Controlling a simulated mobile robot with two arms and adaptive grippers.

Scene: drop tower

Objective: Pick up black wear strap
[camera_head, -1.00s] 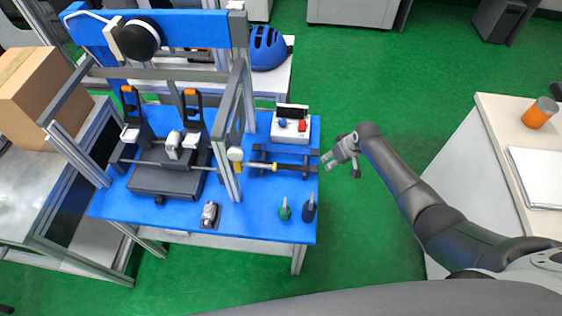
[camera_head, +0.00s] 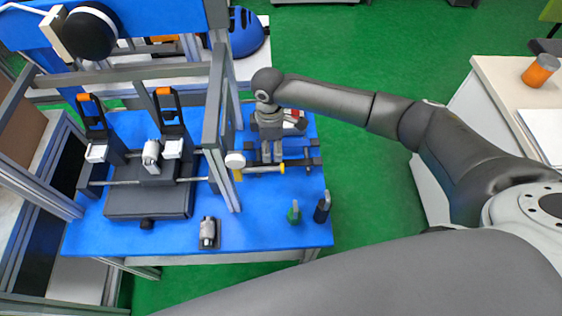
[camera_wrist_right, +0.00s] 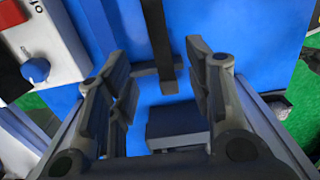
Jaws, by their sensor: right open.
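My right gripper (camera_head: 272,157) reaches in from the right, above the dark rack (camera_head: 312,162) on the blue table, and its fingers point down. In the right wrist view the gripper (camera_wrist_right: 158,75) is open with nothing between its jaws. A dark bar with a crosspiece (camera_wrist_right: 160,38) shows just beyond the jaws, and a dark block (camera_wrist_right: 178,122) lies lower between them. A thin rod with a yellow grip (camera_head: 262,169) lies by the rack. I cannot tell for certain which dark piece is the black wear strap. My left gripper is not in view.
The blue table (camera_head: 265,235) carries the metal frame (camera_head: 215,120), a black base (camera_head: 148,203), a small grey device (camera_head: 208,232) and green (camera_head: 294,212) and dark (camera_head: 322,208) small tools. A control box (camera_wrist_right: 45,40) stands close left of the jaws in the wrist view.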

